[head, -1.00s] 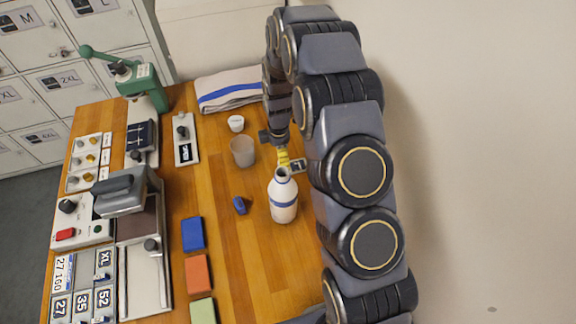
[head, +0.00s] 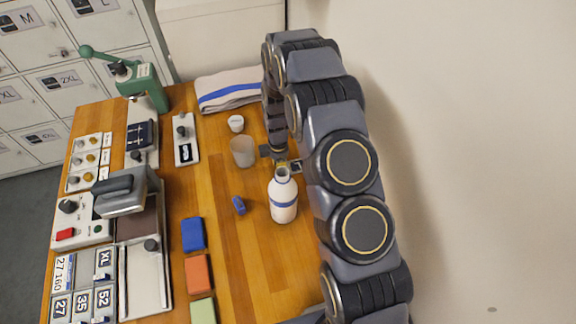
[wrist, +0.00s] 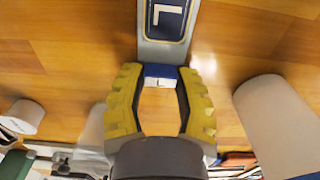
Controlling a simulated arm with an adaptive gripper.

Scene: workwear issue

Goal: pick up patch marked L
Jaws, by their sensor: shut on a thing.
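The patch marked L is a grey strip with a dark, white-framed face bearing a white L (wrist: 168,20), and a blue end with a small L between the fingertips. It also shows in the head view (head: 296,166), low over or on the wooden table behind the bottle; I cannot tell if it touches the wood. My gripper (wrist: 160,74) has yellow ribbed fingers closed on the blue end from both sides. In the head view my gripper (head: 282,164) points down, its tips partly hidden by the bottle.
A white bottle with blue bands (head: 284,200) stands just in front of my gripper. A translucent cup (head: 243,152) and small white cup (head: 236,123) stand to its left. A blue item (head: 239,205) lies left of the bottle. A folded towel (head: 228,92) lies behind.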

